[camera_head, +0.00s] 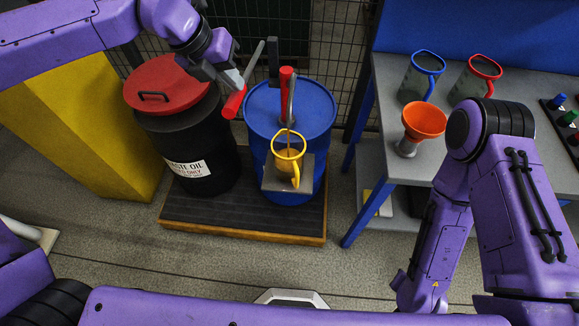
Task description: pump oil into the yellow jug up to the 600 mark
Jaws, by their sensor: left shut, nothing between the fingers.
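The yellow jug (287,142) stands upright on a small grey platform (273,186) in front of the blue drum (318,104). Its mouth is under the grey spout of the red hand pump (286,80). A thin amber line shows at the jug's mouth, and its inside looks amber. The scale marks and oil level are too small to read. My left gripper (236,82) is shut and empty, right by the pump lever's red grip (234,103). I cannot tell whether they touch. My right arm is folded at the right, with its gripper out of view.
A black waste oil drum (165,130) with a red lid stands left of the blue drum, on the same wooden-edged platform (245,231). The grey bench (445,95) at right holds blue-rimmed (428,63) and red-rimmed (486,67) jugs and an orange funnel (424,120). A wire fence stands behind.

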